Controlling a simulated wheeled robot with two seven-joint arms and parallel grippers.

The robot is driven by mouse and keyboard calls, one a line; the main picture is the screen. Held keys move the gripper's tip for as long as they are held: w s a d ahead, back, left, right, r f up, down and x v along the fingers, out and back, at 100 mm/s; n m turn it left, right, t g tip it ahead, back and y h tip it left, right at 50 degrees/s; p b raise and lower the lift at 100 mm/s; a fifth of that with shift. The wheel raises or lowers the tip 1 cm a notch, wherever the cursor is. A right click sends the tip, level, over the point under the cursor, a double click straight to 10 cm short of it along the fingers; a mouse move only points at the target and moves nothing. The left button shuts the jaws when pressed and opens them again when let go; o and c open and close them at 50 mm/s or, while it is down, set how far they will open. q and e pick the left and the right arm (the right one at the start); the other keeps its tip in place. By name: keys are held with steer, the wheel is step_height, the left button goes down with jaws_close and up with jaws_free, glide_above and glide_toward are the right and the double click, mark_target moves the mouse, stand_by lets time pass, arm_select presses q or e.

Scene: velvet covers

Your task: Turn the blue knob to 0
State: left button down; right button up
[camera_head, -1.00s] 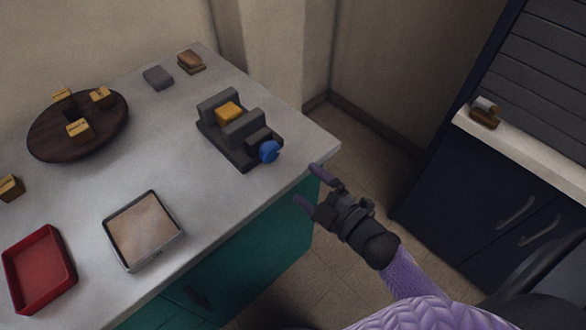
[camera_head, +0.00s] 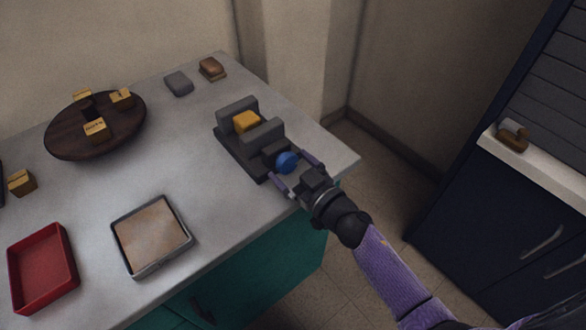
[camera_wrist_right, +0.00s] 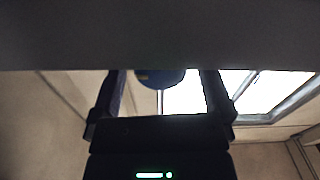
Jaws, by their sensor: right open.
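The blue knob (camera_head: 287,162) sits at the near right end of a dark grey fixture (camera_head: 242,150) on the counter. The fixture has upright grey blocks with a yellow block (camera_head: 246,122) between them. My right gripper (camera_head: 298,172) is open, with its purple fingers on either side of the knob. In the right wrist view the knob (camera_wrist_right: 160,78) shows between the two fingers (camera_wrist_right: 162,95), partly hidden by a dark grey surface above. I cannot tell whether the fingers touch it. Any marking for 0 is too small to read. My left gripper is out of view.
A dark round board (camera_head: 65,140) with several yellow blocks lies at the back left. A framed tan tray (camera_head: 188,238) and a red tray (camera_head: 73,284) lie nearer. Two small blocks, grey (camera_head: 179,83) and brown (camera_head: 211,68), lie at the back. The counter's right edge is close to the fixture.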

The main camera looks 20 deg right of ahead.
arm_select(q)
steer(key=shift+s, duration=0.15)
arm_select(e)
steer(key=shift+c, duration=0.3)
steer(key=c, duration=1.2)
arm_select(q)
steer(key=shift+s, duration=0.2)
arm_select(e)
steer(key=shift+o, duration=0.2)
